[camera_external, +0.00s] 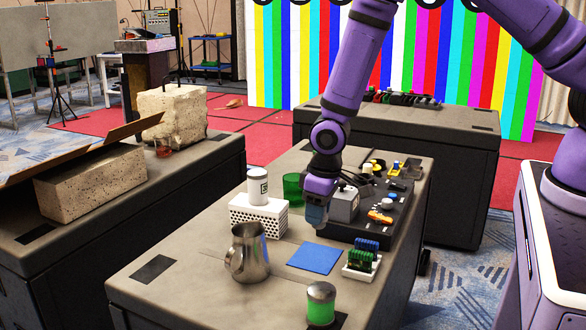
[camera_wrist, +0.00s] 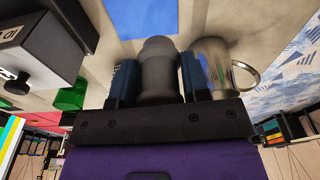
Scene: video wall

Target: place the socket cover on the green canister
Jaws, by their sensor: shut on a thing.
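My gripper (camera_external: 315,222) points down over the table, left of the black equipment tray. In the wrist view its fingers (camera_wrist: 158,82) are shut on a grey stepped cylinder (camera_wrist: 158,62), seemingly the socket cover; the gripper hides it in the external view. A dark green cylinder (camera_external: 292,188) stands behind and left of my gripper, and a green thing (camera_wrist: 72,97) shows at left in the wrist view. A bright green canister with a grey top (camera_external: 320,308) stands at the table's front. I cannot tell which green one the task means.
A metal pitcher (camera_external: 248,258) and a white perforated box (camera_external: 258,222) bearing a white canister (camera_external: 258,187) stand left of my gripper. A blue mat (camera_external: 316,258) lies in front. Circuit blocks (camera_external: 363,258) stand right of it; the black tray (camera_external: 390,215) holds several parts.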

